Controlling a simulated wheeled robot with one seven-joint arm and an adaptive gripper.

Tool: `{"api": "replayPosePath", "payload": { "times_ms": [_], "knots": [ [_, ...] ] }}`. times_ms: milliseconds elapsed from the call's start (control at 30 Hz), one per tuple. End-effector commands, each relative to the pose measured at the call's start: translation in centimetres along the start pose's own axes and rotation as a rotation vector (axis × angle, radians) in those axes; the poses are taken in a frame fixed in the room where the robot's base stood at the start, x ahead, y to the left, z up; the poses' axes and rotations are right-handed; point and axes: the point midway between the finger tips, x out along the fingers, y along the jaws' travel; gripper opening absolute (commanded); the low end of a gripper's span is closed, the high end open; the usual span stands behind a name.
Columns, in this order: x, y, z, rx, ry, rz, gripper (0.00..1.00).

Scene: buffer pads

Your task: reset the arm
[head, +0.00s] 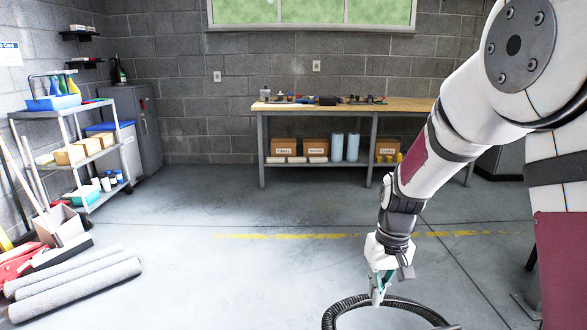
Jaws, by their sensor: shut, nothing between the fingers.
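My arm comes in from the upper right and reaches down toward the lower right of the head view. My gripper (377,294) points down at its end, with its fingers together and nothing visible between them. It is just above or in front of a black ribbed hose (345,303) that curves at the bottom edge. I cannot tell whether it touches the hose. Part of the hose is outside the view.
A workbench (420,104) with tools and boxes stands at the back wall. A shelf cart (68,113) stands at left. Rolled grey mats (80,288) and a dustpan (62,222) lie at lower left. The middle floor is clear, with a yellow line (290,236).

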Motion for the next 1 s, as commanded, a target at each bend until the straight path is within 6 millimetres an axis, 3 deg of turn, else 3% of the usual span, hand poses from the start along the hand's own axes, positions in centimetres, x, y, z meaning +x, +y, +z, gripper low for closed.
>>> {"api": "replayPosePath", "payload": {
  "times_ms": [33,200,500,800,1000],
  "knots": [
    [-2.1,-0.3,1.2,0.004,0.009,-0.004,0.00],
    [-7.4,-1.4,6.2,0.017,0.009,-0.014,0.00],
    [-13.9,-2.7,16.2,0.044,0.011,-0.009,0.00],
    [-16.4,-3.4,26.5,0.078,0.010,0.021,0.00],
    [-16.3,-3.5,30.9,0.098,0.010,0.041,0.00]
  ]
}}
